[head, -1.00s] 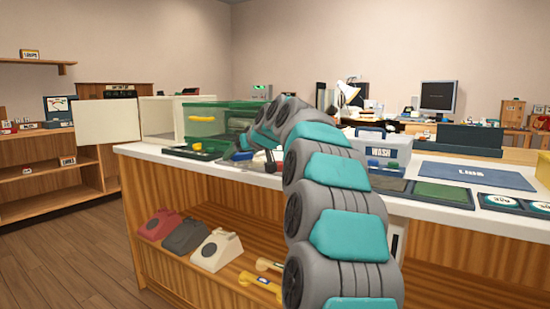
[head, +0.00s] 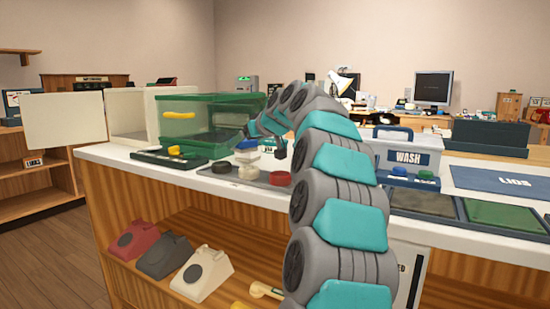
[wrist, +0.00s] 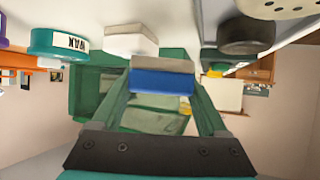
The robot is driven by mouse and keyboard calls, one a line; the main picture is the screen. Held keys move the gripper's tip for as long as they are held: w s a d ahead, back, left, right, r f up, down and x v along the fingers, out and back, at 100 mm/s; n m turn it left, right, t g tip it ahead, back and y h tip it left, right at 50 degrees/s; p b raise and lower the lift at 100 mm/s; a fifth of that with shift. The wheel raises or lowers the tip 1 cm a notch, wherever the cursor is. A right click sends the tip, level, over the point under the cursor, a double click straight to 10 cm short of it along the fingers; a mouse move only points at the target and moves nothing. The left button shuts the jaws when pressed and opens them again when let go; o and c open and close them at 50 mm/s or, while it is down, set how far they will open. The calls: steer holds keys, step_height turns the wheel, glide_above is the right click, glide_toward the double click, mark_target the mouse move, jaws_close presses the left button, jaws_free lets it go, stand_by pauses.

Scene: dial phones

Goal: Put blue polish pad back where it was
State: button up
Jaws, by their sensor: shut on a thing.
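My gripper (wrist: 162,92) is shut on the blue polish pad (wrist: 162,82), a blue block with a grey layer, held between the fingertips in the wrist view. In the head view my gripper (head: 277,148) hangs over the counter, above the grey mat (head: 250,186); the pad is too small there to make out clearly. The WASH caddy (head: 408,158) stands to the right, with a blue piece (head: 399,171) and a green piece (head: 426,175) at its front.
White pieces (head: 247,155), a dark round piece (head: 222,167) and a red-topped one (head: 280,178) stand near my gripper. A green see-through case (head: 215,118) and a black tray (head: 168,157) are left. A WAX tin (wrist: 58,42) shows in the wrist view. The blue LIDS mat (head: 495,181) looks bare.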

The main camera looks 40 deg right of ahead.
glide_above(276, 165)
steer(key=shift+w+d+f, duration=0.1)
steer(key=shift+f, duration=2.1)
steer(key=shift+f, duration=0.1)
steer(key=o, duration=1.4)
steer(key=shift+r, duration=0.2)
steer(key=v, duration=1.1)
steer(key=shift+s+r, duration=0.1)
steer(key=shift+s, duration=0.35)
